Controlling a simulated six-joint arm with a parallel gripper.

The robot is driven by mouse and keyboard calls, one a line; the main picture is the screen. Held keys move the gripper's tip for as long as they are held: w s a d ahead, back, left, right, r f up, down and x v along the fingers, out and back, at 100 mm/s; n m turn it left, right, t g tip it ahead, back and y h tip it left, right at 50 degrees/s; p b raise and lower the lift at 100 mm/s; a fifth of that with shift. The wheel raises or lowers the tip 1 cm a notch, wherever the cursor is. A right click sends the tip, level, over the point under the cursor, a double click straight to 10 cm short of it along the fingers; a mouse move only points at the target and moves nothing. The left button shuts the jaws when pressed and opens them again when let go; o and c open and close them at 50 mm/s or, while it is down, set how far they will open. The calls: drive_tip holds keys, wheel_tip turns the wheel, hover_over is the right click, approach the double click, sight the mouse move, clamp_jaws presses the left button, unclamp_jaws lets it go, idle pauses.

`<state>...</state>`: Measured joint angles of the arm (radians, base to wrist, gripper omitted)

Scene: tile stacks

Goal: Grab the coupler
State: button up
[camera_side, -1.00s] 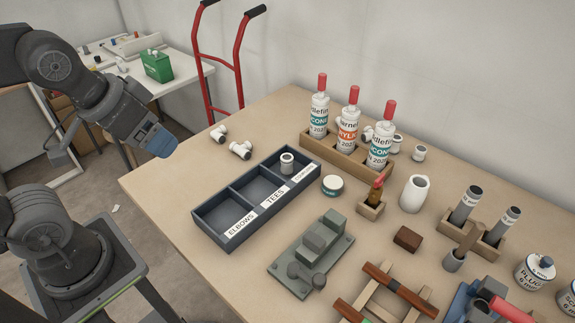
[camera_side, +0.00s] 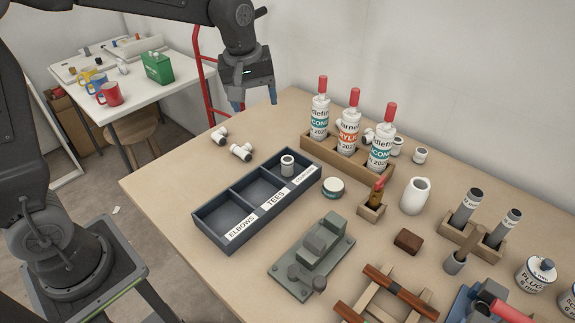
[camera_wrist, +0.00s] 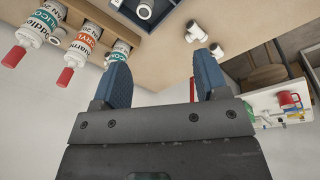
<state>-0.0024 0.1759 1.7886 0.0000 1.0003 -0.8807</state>
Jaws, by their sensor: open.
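A short white coupler (camera_side: 287,163) with a dark opening stands upright in the far compartment of the dark three-part tray (camera_side: 213,232). It also shows at the top of the wrist view (camera_wrist: 145,10). The tray labels read ELBOWS and TEES; the third is too small to read surely. More short white fittings (camera_side: 420,155) stand beyond the bottles. My gripper (camera_side: 255,97) has blue fingers, spread apart and empty, above the table's back left edge, well up and back from the tray. In the wrist view my open gripper (camera_wrist: 160,70) has nothing between its fingers.
Two white branched fittings (camera_side: 241,151) lie left of the tray. Red-capped bottles (camera_side: 348,132) stand in a wooden rack behind it. A small round tin (camera_side: 333,187) and a grey-green fixture (camera_side: 312,255) are near its right side. The table in front of the tray is clear.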

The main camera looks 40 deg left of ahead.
sight(287, 159)
drive_tip(key=w+f+n, duration=0.2)
drive_tip(key=w+f, duration=0.1)
drive_tip(key=f, duration=0.3)
drive_tip(key=w+f+n+g, duration=0.1)
drive_tip(key=w+f, duration=0.2)
drive_tip(key=f, duration=0.4)
drive_tip(key=w+f+n+g, duration=0.1)
drive_tip(key=w+f+n, duration=0.1)
drive_tip(key=f, duration=0.4)
drive_tip(key=shift+w+f+n, duration=0.3)
drive_tip(key=shift+w+f, duration=0.1)
drive_tip(key=shift+w, duration=0.4)
drive_tip(key=shift+d+f, duration=0.1)
drive_tip(key=shift+f, duration=2.9)
drive_tip(key=c, duration=1)
drive_tip(key=shift+r, duration=0.1)
